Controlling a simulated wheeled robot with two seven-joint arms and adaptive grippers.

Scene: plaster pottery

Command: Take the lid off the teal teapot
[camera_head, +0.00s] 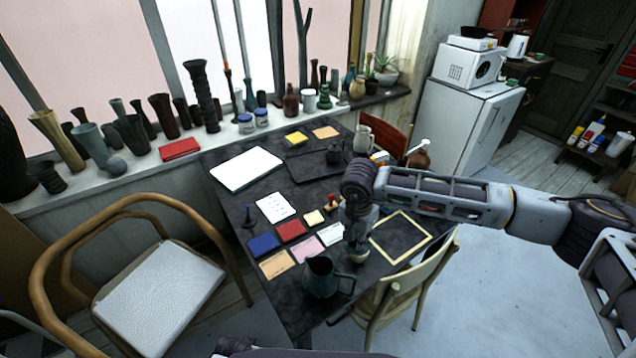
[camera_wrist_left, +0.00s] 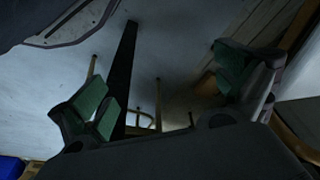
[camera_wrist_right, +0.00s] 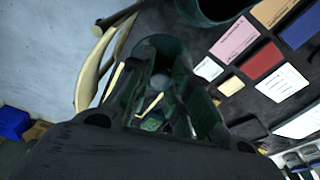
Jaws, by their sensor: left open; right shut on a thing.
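The teal teapot (camera_head: 322,280) stands near the front edge of the dark table, with a dark opening at its top. My right gripper (camera_head: 358,245) is just right of the teapot and above the table. It is shut on the small round teal lid (camera_head: 360,257). In the right wrist view, the lid (camera_wrist_right: 160,50) shows between the fingers, and the teapot (camera_wrist_right: 212,10) is partly in view at the top edge, apart from the lid. My left gripper (camera_wrist_left: 165,95) is open and empty, away from the table top.
Colored cards (camera_head: 291,231), a yellow-framed slate (camera_head: 400,237), a white board (camera_head: 246,168) and a dark tray (camera_head: 310,167) lie on the table. A chair (camera_head: 410,290) stands close at the front right. Several vases line the windowsill (camera_head: 85,180).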

